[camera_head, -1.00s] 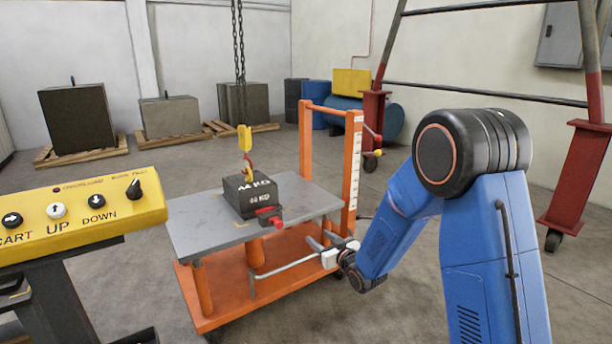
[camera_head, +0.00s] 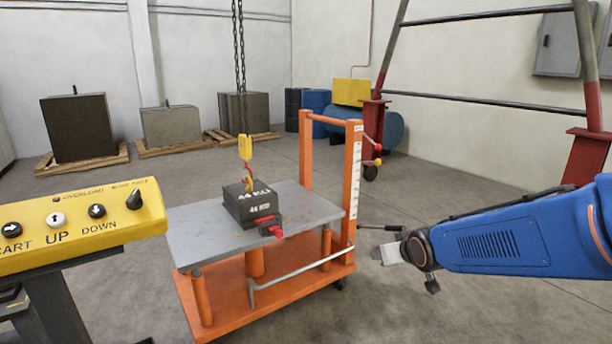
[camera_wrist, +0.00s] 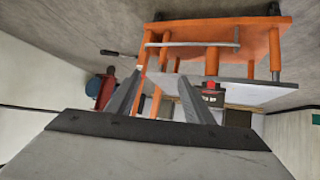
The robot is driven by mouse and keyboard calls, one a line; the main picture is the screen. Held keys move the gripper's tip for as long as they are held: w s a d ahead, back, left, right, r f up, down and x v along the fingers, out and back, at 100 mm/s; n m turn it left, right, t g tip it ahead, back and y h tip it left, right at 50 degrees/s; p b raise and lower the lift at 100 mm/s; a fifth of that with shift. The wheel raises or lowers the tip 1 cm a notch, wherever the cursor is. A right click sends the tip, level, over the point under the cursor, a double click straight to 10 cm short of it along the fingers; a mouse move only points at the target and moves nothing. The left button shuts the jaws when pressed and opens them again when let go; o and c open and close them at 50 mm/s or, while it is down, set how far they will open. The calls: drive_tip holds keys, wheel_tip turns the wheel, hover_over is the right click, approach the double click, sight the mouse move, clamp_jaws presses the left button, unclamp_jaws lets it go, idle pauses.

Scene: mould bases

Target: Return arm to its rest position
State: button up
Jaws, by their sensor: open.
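My blue arm reaches in from the right edge of the head view. My gripper (camera_head: 388,255) is at its left end, to the right of the orange cart (camera_head: 305,283) and apart from it. The wrist view shows the two grey fingers of my gripper (camera_wrist: 162,88) spread apart with nothing held between them. The orange cart also shows beyond the fingers in the wrist view (camera_wrist: 260,48), upside down.
A dark block (camera_head: 252,204) sits on the cart's grey tabletop (camera_head: 200,232), with a yellow hook (camera_head: 245,147) on chains above it. A dark lever (camera_head: 380,227) sticks out beside the cart, close to my gripper. A yellow control panel (camera_head: 80,222) stands left. Open floor lies right of the cart.

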drive_tip(key=s+d+m+g, duration=0.1)
drive_tip(key=s+d+g, duration=0.1)
drive_tip(key=s, duration=1.4)
drive_tip(key=s+d+m+g+h, duration=0.1)
drive_tip(key=s+d+g, duration=0.2)
drive_tip(key=s, duration=1.2)
drive_tip(key=shift+s+d+r+g, duration=0.3)
drive_tip(key=shift+s+d+r, duration=0.1)
drive_tip(key=shift+d, duration=0.2)
